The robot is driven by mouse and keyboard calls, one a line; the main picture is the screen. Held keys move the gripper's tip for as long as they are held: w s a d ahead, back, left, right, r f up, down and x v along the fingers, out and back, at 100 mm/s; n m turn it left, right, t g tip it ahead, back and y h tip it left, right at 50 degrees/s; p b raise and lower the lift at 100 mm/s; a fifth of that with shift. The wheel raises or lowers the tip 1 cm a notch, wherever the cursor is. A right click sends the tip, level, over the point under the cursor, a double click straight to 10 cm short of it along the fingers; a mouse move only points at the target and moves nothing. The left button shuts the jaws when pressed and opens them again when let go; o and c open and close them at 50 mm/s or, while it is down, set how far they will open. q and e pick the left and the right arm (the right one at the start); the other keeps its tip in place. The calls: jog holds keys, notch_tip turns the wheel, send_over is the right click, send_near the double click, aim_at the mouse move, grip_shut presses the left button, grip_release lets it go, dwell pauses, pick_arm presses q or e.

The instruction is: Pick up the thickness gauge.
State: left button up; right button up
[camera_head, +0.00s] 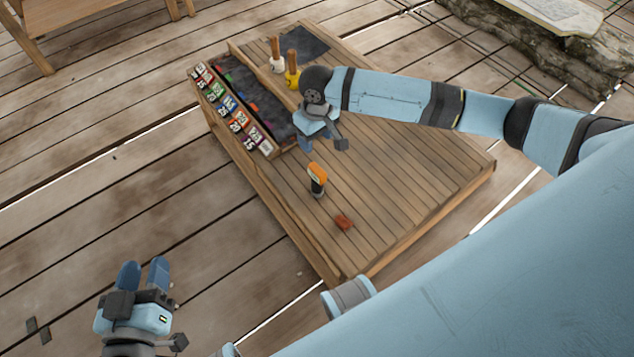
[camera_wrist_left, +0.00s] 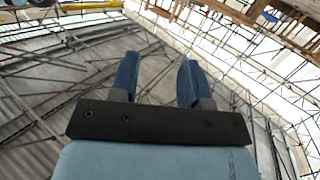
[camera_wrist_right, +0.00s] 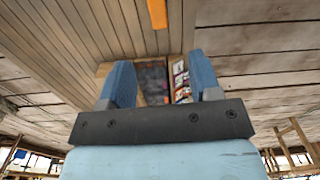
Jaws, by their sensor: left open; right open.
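The thickness gauge (camera_head: 317,178), a small upright device with an orange top and a dark and pale body, stands on the wooden slatted table. In the right wrist view its orange part (camera_wrist_right: 157,13) shows at the top edge, the rest cut off. My right gripper (camera_head: 307,143) is open and empty above the table, behind the gauge in the head view and apart from it. Its spread blue fingers also show in the right wrist view (camera_wrist_right: 160,88). My left gripper (camera_head: 144,270) is open and empty, left of the table and far from the gauge.
A red-brown lump (camera_head: 343,222) lies near the gauge. A compartmented wooden tray (camera_head: 282,150) with numbered labels is at the table's left. A white-bodied tool (camera_head: 277,64) and a yellow-bodied tool (camera_head: 292,77) with wooden handles stand behind. The table's right part is clear.

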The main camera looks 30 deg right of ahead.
jog(key=b, duration=0.3)
send_over(317, 169)
jog(key=f, duration=0.8)
jog(key=shift+w+d, duration=0.2)
jog(key=shift+d, duration=0.05)
jog(key=shift+f, duration=0.65)
jog(key=f+b, duration=0.1)
jog(key=f, duration=0.1)
jog(key=f+b, duration=0.1)
jog(key=shift+s+a+f+b, duration=0.2)
jog(key=shift+f+b, duration=0.15)
jog(key=shift+b, duration=0.05)
jog(key=shift+f, duration=0.45)
pick_arm(q)
jog(key=d+r+t+h, duration=0.1)
jog(key=d+r+h, duration=0.1)
jog(key=r+h, duration=0.1)
jog(key=shift+w+d+r+t, duration=0.1)
jog(key=shift+d+r+t, duration=0.1)
jog(key=shift+d+t, duration=0.2)
pick_arm(e)
jog(key=shift+r, duration=0.1)
jog(key=shift+c, duration=0.2)
grip_shut()
